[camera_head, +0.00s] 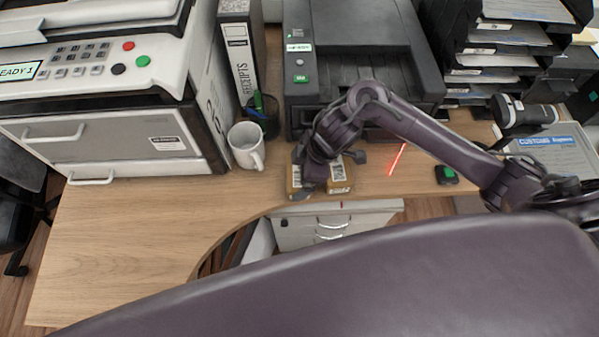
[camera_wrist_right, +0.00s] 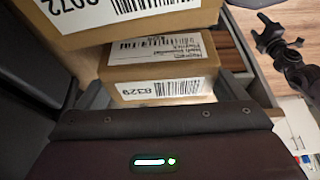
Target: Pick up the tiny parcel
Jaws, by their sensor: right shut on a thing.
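My right gripper (camera_head: 318,178) is over the near edge of the counter, in front of the printer. Brown cardboard with white labels shows on both sides of it. In the right wrist view, a small brown parcel (camera_wrist_right: 160,72) with a barcode label reading 8329 sits between the dark fingers, and the gripper is shut on it. A second, larger-looking brown box (camera_wrist_right: 130,28) with a barcode label fills the top of that view, very near the small parcel. Whether they touch is unclear. The left gripper is not identifiable in either view.
A white mug (camera_head: 246,147) and a pen cup (camera_head: 264,117) stand left of the gripper. A black printer (camera_head: 360,60) is behind it. A scanner (camera_head: 523,115) stands at right, casting a red line on the counter. The left counter (camera_head: 120,240) is clear.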

